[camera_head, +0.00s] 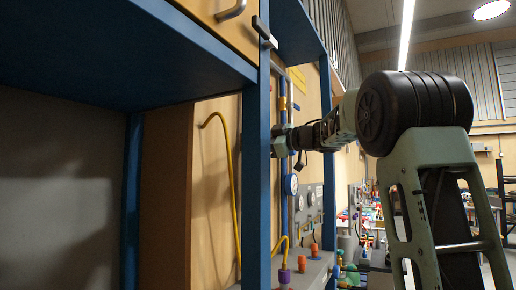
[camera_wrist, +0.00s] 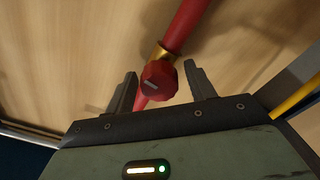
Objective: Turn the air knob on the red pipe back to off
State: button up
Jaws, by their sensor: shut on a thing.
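In the wrist view a red pipe (camera_wrist: 186,25) runs slantwise across a wooden panel, with a brass collar (camera_wrist: 163,52) on it. A red knob (camera_wrist: 160,80) with a short grey mark on its face sits at the collar. My gripper (camera_wrist: 160,72) has one dark finger on each side of the knob and is shut on it. In the head view my gripper (camera_head: 281,140) reaches the panel just right of a blue upright post. The red pipe and knob cannot be made out there.
A yellow pipe (camera_wrist: 297,98) runs at the wrist view's right.

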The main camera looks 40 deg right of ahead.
jog(key=n, duration=0.8)
jog(key=shift+s+d+r, duration=0.15)
jog(key=shift+r, duration=0.05)
jog(key=shift+b, duration=0.45)
jog(key=shift+f+n+b, duration=0.15)
jog(key=shift+n+b, duration=0.4)
jog(key=shift+n, duration=0.25)
jog(key=shift+n+b, duration=0.6)
jog(key=shift+n, duration=0.2)
jog(key=shift+r, duration=0.2)
